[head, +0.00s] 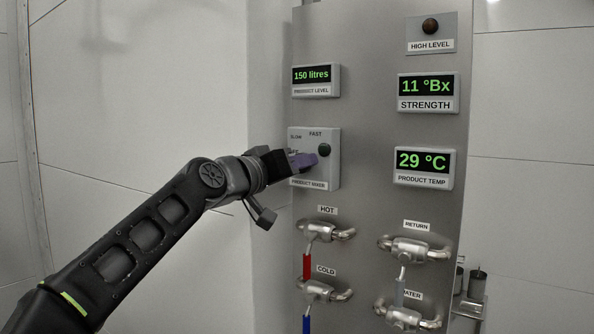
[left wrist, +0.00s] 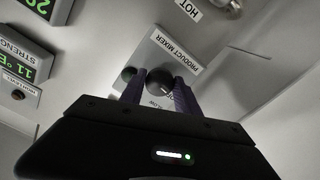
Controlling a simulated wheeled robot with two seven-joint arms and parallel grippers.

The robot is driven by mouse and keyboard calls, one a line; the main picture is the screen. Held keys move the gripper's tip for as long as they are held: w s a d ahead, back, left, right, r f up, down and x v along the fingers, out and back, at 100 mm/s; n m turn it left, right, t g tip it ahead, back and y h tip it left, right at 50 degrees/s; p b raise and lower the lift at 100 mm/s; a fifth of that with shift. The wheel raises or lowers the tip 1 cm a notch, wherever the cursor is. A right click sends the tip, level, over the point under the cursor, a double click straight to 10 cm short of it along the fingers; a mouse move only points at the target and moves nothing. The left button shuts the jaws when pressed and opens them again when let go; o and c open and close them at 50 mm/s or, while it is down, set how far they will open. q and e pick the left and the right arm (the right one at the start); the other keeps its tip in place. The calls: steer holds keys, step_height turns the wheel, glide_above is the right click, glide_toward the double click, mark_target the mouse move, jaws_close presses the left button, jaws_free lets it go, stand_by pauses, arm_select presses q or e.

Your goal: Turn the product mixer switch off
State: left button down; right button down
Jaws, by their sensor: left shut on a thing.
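The product mixer box (head: 332,176) is a grey box on the steel panel, labelled PRODUCT MIXER, with SLOW and FAST marks at its top. In the left wrist view, the box (left wrist: 167,47) appears turned over, with its dark round switch knob (left wrist: 160,80) between my fingers. My left gripper (head: 313,160) reaches the box from the left and its purple fingers hide the knob in the head view. In the left wrist view, the gripper (left wrist: 159,88) is shut on the knob. The knob's pointing direction is not clear. A dark round lamp or button (head: 324,150) sits beside the fingers.
The panel (head: 372,60) also carries a product level display (head: 316,78), a strength display (head: 428,90) and a temperature display (head: 423,165). Below are pipe valves, with a red handle (head: 307,266) under HOT. Free space lies left of the panel.

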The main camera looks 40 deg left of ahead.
arm_select(q)
steer(key=shift+n, duration=0.9)
steer(key=c, duration=0.9)
jaws_free()
steer(key=s+b, duration=0.2)
steer(key=s, duration=0.5)
steer(key=shift+s+b, duration=0.3)
steer(key=shift+s, duration=0.1)
steer(key=shift+d, duration=0.1)
